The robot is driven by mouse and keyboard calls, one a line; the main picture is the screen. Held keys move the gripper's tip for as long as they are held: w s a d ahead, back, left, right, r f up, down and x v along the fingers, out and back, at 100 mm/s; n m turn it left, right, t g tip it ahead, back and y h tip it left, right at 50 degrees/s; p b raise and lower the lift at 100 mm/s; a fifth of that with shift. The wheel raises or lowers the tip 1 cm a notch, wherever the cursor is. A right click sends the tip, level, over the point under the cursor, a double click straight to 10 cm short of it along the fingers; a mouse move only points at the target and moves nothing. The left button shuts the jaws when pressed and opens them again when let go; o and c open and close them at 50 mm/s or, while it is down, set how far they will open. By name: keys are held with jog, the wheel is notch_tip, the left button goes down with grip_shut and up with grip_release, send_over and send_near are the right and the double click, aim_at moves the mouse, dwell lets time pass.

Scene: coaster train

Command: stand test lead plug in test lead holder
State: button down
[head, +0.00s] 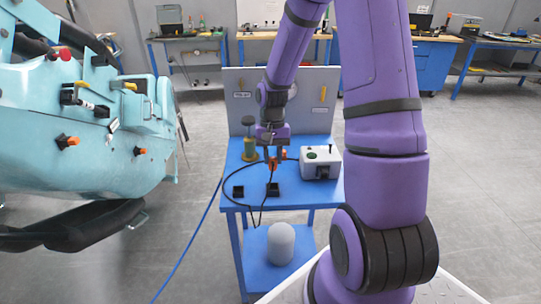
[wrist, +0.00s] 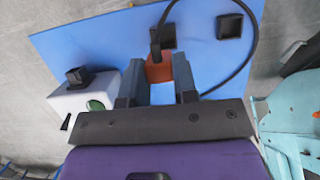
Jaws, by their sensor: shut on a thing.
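An orange test lead plug (head: 274,164) is held between the fingers of my gripper (head: 272,158), above the blue table. In the wrist view the plug (wrist: 158,69) sits between the two grey fingers of my gripper (wrist: 161,80), with a slim black part reaching away from it. Two black square holders stand on the table: one (head: 273,189) just below the plug and another (head: 238,191) to its left. In the wrist view the black part overlaps the nearer holder (wrist: 169,36); the other holder (wrist: 229,26) is apart. I cannot tell whether plug and holder touch.
A black cable (wrist: 252,55) loops across the table top (head: 228,205). A white box with a green button (head: 320,163) stands right of my gripper, and a yellow-green stand (head: 249,150) behind left. A grey dome (head: 281,244) sits on the lower shelf. A teal coaster car (head: 110,140) is at left.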

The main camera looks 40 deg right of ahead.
aim_at(273, 170)
jog(key=shift+f, duration=2.85)
jog(key=shift+f, duration=1.6)
dwell(0.5)
jog(key=shift+r, duration=0.25)
jog(key=shift+r, duration=1.25)
jog(key=shift+f, duration=0.35)
dwell(1.2)
